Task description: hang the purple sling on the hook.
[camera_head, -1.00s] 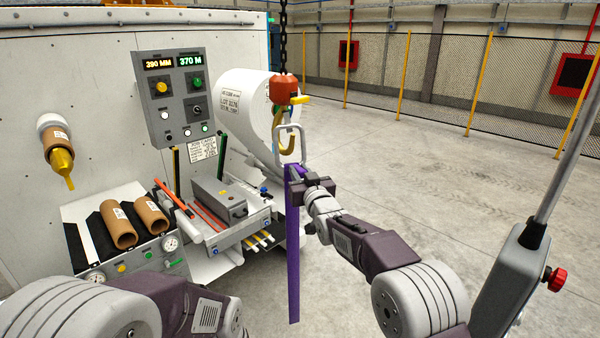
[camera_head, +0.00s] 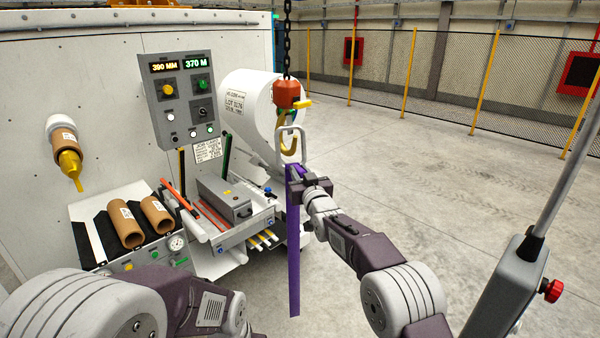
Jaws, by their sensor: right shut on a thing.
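The purple sling (camera_head: 293,255) hangs straight down as a long flat strap from my right gripper (camera_head: 298,181), which is shut on it near its top. A grey oblong metal link (camera_head: 306,145) stands upright just above the gripper and looks joined to the sling. The yellow hook (camera_head: 289,148) hangs under an orange block (camera_head: 287,94) on a dark chain (camera_head: 287,40). In the picture, the link overlaps the hook. I cannot tell whether the hook passes through it or lies behind it. Of my left arm, only links show at the bottom left; its gripper is out of view.
A white machine with a control panel (camera_head: 184,99) stands at the left, with a large white roll (camera_head: 243,100) behind the hook. Brown rolls (camera_head: 125,224) lie on a lower shelf. A grey lever post (camera_head: 510,285) stands at the right. The floor beyond is clear.

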